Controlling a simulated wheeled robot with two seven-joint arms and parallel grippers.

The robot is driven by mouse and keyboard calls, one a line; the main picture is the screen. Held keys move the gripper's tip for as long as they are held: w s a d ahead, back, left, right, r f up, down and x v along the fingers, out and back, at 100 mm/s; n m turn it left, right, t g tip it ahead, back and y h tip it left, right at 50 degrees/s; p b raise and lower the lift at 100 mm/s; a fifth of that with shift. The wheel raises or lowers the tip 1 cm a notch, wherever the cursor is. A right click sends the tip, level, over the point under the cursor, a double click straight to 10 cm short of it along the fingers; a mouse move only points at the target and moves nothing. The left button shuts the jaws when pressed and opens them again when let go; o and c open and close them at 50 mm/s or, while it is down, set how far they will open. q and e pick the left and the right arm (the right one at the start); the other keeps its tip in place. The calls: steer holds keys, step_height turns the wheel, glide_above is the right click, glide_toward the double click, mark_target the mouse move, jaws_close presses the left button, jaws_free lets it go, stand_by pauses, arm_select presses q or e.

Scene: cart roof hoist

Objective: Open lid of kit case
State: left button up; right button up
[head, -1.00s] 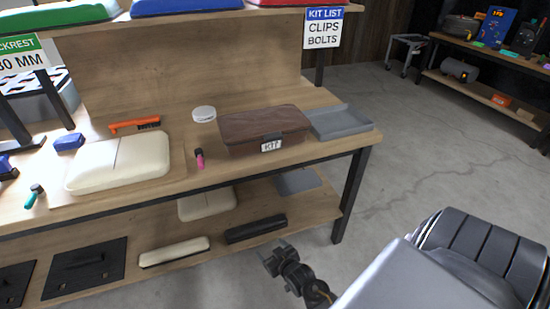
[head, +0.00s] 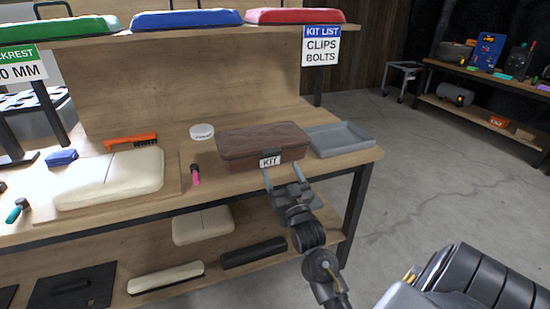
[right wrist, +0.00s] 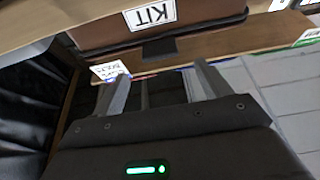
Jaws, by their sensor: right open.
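The kit case (head: 262,144) is a brown box with a closed lid, a dark front latch and a white KIT label (head: 270,161). It stands near the bench's front edge. In the right wrist view the case (right wrist: 110,22) is at the top, with its label upside down and the dark latch (right wrist: 159,48) beside it. My right gripper (head: 283,176) is open and empty, just in front of the case at its front side. Its two fingers (right wrist: 160,85) point toward the case in the right wrist view, apart from the latch. My left gripper is not in view.
A grey tray (head: 340,139) stands right of the case. A pink-handled tool (head: 195,176), white round container (head: 202,131), orange brush (head: 131,141) and cream pad (head: 110,178) lie to the left. Open floor lies right.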

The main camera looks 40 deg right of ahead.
mark_target(274, 155)
steer(key=x, duration=0.4)
steer(key=shift+w+d+r, duration=0.1)
steer(key=shift+w+d, duration=0.05)
steer(key=shift+w, duration=0.1)
steer(key=shift+x, duration=0.8)
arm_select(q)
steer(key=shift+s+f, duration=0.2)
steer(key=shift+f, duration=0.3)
arm_select(e)
steer(key=c, duration=1.4)
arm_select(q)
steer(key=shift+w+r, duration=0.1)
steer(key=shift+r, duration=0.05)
